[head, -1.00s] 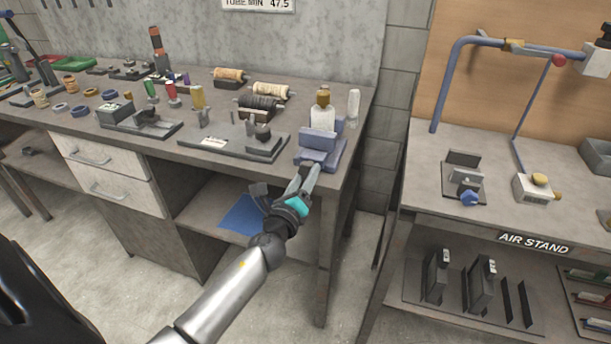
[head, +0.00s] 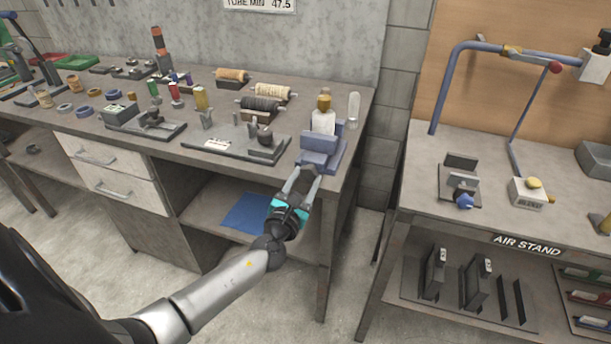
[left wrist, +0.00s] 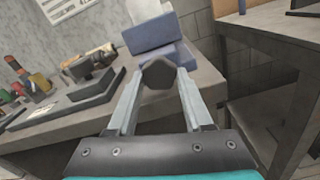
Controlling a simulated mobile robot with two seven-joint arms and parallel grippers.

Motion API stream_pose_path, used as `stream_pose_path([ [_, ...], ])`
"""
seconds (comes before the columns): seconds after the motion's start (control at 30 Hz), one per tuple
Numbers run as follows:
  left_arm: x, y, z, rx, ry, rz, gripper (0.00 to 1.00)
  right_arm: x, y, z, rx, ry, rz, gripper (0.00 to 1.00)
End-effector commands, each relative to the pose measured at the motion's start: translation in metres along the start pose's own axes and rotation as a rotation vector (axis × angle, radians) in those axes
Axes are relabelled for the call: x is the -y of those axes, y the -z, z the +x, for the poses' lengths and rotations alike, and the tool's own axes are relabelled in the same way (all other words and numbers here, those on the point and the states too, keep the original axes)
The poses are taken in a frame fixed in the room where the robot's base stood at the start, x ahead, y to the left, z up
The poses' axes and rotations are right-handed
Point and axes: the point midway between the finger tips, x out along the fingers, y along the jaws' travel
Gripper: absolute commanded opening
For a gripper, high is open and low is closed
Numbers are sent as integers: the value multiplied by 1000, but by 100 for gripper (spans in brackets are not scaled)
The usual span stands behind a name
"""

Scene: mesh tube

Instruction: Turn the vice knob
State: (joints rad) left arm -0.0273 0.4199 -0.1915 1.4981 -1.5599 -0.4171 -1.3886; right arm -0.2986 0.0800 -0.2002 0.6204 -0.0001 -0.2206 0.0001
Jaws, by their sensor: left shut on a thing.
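The blue vice (head: 319,160) stands at the right front corner of the left workbench; it also shows in the left wrist view (left wrist: 155,38). Its dark, faceted knob (left wrist: 158,75) faces the bench's front edge. My left gripper (head: 303,176) reaches up to the vice from the front. In the left wrist view my left gripper (left wrist: 156,84) has one finger on each side of the knob and is shut on it. In the head view the knob is mostly hidden between the fingertips. My right gripper is not in view.
A gold-capped bottle (head: 323,117) and a clear tube (head: 353,108) stand behind the vice. A dark fixture plate (head: 235,146) lies left of it. The air stand bench (head: 420,190) is to the right, across a gap. Free floor lies in front.

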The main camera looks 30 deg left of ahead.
Motion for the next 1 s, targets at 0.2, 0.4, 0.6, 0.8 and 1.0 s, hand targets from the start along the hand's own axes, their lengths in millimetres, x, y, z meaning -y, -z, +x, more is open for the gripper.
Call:
stream_pose_path([
  [0.2,-1,-1,0,-2,2,209,0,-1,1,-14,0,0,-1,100],
  [0.4,-2,-2,0,-1,1,383,0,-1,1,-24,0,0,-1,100],
  [0.6,-2,-1,0,-2,1,523,0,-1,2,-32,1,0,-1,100],
  [0.8,-2,-1,0,-1,0,616,0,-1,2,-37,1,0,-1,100],
  [1.0,-2,-1,0,0,0,662,0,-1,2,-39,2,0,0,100],
])
